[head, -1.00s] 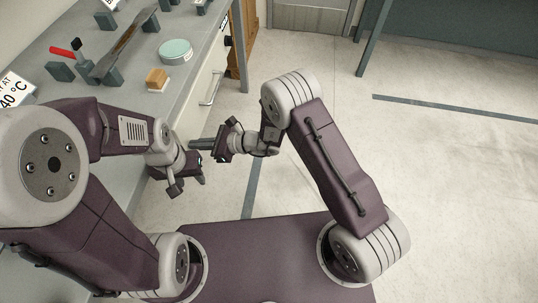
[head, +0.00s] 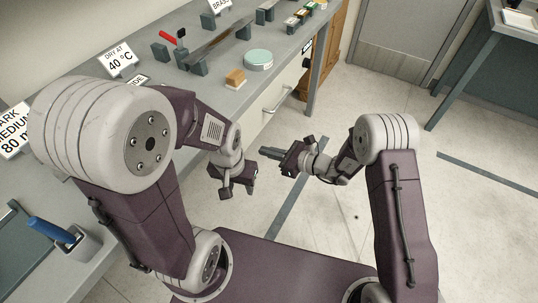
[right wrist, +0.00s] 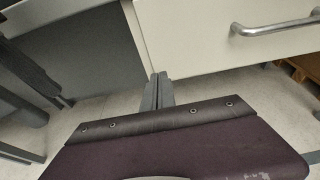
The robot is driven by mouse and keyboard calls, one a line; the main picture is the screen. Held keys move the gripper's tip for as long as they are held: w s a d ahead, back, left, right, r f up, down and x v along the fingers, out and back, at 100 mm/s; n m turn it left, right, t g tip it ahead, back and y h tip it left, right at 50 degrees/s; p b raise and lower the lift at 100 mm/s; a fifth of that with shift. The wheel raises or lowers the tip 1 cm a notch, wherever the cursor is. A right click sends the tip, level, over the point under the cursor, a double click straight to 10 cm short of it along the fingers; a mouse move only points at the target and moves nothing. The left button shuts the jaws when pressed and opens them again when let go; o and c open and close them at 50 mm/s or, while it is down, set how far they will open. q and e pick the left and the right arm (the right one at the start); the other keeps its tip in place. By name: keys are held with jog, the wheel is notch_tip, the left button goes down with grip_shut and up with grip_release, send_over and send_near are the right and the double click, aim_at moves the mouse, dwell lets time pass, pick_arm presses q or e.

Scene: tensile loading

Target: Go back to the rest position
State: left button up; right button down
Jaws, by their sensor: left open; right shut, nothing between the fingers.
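My left gripper (head: 242,187) is the lower one in the head view. It hangs beside the bench front, open, with nothing seen in it. My right gripper (head: 272,152) is to its right and a little higher, pointing left towards the bench. Its fingers are shut and empty, and they show pressed together in the right wrist view (right wrist: 158,91). Both grippers are off the bench top and apart from each other.
The grey bench (head: 190,93) runs along the left, holding a teal round tin (head: 258,59), a wooden block (head: 235,77), a red-handled tool (head: 168,38) and a blue-handled tool in a cup (head: 50,229). A drawer handle (head: 279,103) juts from its front. Open floor (head: 345,110) lies right.

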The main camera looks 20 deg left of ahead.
jog(key=d+r, duration=0.1)
jog(key=d, duration=0.5)
jog(key=shift+s+r+p, duration=0.3)
jog(key=shift+s, duration=0.15)
jog(key=shift+w+d, duration=0.1)
jog(key=shift+w, duration=0.05)
